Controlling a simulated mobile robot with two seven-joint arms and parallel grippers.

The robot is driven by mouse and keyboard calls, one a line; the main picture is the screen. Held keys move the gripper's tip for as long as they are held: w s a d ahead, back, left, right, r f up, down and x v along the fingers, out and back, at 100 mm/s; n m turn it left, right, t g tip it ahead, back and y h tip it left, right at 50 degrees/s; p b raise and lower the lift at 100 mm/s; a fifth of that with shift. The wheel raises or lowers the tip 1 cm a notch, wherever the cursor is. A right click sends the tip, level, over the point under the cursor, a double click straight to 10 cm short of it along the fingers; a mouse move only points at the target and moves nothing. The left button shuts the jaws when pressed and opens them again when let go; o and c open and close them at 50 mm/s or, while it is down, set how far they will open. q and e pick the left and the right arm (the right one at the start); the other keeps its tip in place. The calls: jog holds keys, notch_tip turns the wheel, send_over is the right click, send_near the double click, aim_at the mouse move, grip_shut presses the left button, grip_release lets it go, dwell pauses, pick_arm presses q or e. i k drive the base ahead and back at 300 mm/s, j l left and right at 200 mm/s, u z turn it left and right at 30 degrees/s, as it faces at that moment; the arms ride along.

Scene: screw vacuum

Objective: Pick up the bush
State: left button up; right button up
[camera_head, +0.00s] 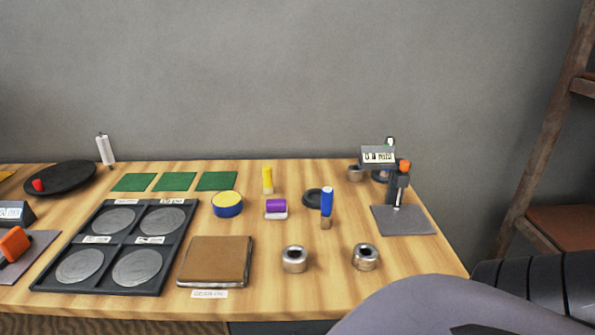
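Two short metal ring-shaped pieces that look like bushes stand at the front right of the wooden table. One bush (294,260) is right of the brown leather pad, and a second bush (365,257) is a little further right. I cannot tell which one the task means. Neither of my grippers is in view. Only a grey and black part of my arm shows at the bottom right, close to the table's front right edge.
The wooden table (250,305) holds a black four-disc tray (106,240), brown pad (215,261), yellow-blue tin (227,204), purple roll (276,207), blue-handled brush (327,205) and gauge stand (397,190). Bare wood surrounds the two front bushes. A wooden rack (550,130) stands right.

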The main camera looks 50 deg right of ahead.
aim_at(294, 257)
jog(key=z, duration=1.55)
